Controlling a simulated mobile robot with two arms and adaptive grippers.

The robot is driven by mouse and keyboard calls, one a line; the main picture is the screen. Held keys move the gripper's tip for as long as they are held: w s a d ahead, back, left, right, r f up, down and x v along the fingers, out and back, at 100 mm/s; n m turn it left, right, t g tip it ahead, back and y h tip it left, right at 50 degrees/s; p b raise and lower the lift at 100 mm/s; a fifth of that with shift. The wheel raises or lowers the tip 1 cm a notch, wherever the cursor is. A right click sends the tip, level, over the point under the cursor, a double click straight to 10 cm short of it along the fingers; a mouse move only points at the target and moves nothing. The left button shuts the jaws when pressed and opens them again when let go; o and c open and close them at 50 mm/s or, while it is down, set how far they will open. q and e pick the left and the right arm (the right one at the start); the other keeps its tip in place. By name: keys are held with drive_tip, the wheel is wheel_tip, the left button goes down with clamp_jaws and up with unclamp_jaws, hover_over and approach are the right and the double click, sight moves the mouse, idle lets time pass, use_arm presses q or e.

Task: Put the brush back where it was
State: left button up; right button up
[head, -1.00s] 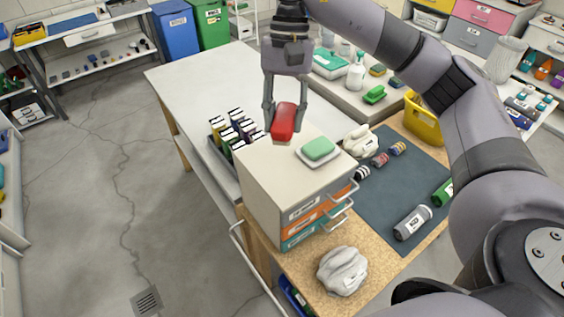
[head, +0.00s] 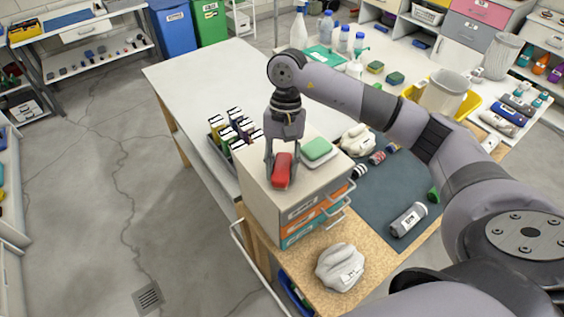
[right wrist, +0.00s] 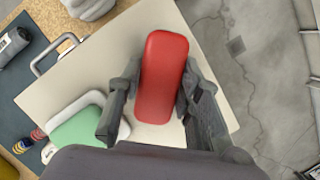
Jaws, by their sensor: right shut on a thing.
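The brush has a red back (head: 282,170) and shows over the top of the beige drawer cabinet (head: 257,174). My right gripper (head: 282,158) points down and is shut on the brush. In the right wrist view the red brush (right wrist: 163,78) lies between the two fingers, over the cabinet top (right wrist: 110,65). Its underside is hidden there, and I cannot tell whether it touches the surface. A green sponge-like block (head: 316,148) on a white dish (head: 322,160) is just to the right of the brush. My left gripper is not in view.
A row of upright binders (head: 232,130) stands behind the cabinet at left. A grey bottle (head: 408,219) lies on the dark mat (head: 380,205). The long white table (head: 210,75) is largely clear.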

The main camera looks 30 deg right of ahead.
sight(282, 165)
drive_tip(key=shift+f, duration=0.15)
drive_tip(key=o, duration=1)
drive_tip(key=shift+r, duration=0.35)
drive_tip(key=b+v, duration=0.2)
drive_tip(key=v, duration=0.2)
drive_tip(key=shift+w+r+b, duration=0.1)
drive_tip(key=shift+w+b, duration=0.05)
drive_tip(key=shift+b, duration=0.25)
drive_tip(key=v, duration=0.7)
drive_tip(key=shift+r, duration=0.2)
